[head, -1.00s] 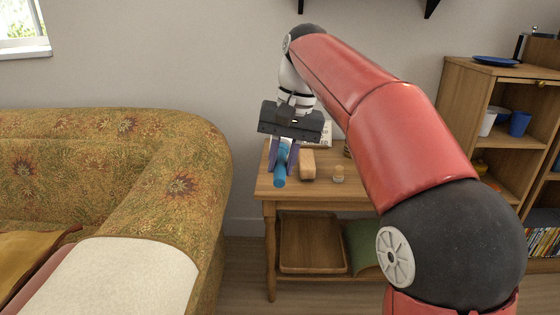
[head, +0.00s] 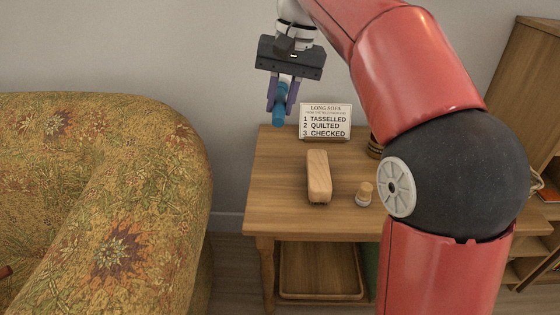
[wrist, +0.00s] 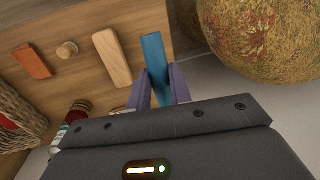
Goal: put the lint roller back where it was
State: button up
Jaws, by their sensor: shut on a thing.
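My gripper (head: 281,100) is shut on a blue stick-like thing, which I take to be the lint roller (head: 279,112). It hangs tilted between the purple fingers, in front of the wall and by the table's back left corner in the head view. In the wrist view my gripper (wrist: 158,88) holds the lint roller (wrist: 155,58) with its free end pointing away, over the left part of the wooden side table (head: 275,205). I cannot tell its exact height. The roller's held end is partly hidden by the fingers.
A wooden brush (head: 318,176), a small jar (head: 364,195) and a sign (head: 325,121) stand on the table. A flowered sofa (head: 110,190) is at the left. The wrist view also shows a reddish-brown block (wrist: 32,61) and a wicker basket (wrist: 20,115). The table's front left is bare.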

aim_at(279, 192)
notch_tip(279, 192, down, 20)
jog(key=b, duration=0.5)
jog(key=shift+r+b, duration=0.1)
jog(key=shift+b, duration=0.3)
jog(key=shift+f, duration=0.3)
jog(key=o, duration=0.9)
jog(key=shift+d+f, duration=0.1)
